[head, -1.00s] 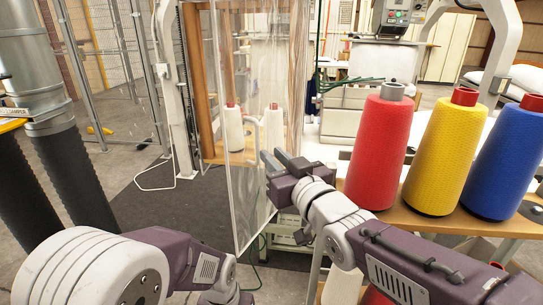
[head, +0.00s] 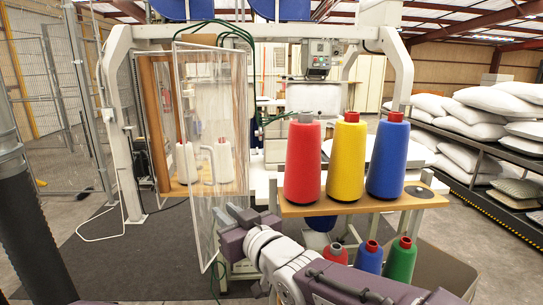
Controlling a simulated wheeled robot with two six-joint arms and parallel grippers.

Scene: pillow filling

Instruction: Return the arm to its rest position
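My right gripper (head: 248,214) is in the lower middle of the head view, on the purple and white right arm that comes in from the bottom right. Its two dark fingers look apart, with nothing seen between them. It is just right of the clear door panel's lower part and left of the cone table. My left gripper is out of view; only a sliver of purple shows at the bottom left edge.
A clear framed panel (head: 203,110) stands open near my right gripper. Red (head: 303,160), yellow (head: 346,158) and blue (head: 387,160) thread cones stand on a wooden table (head: 425,199). More cones sit below. White pillows (head: 475,130) fill a rack at right. Dark floor mat at left is clear.

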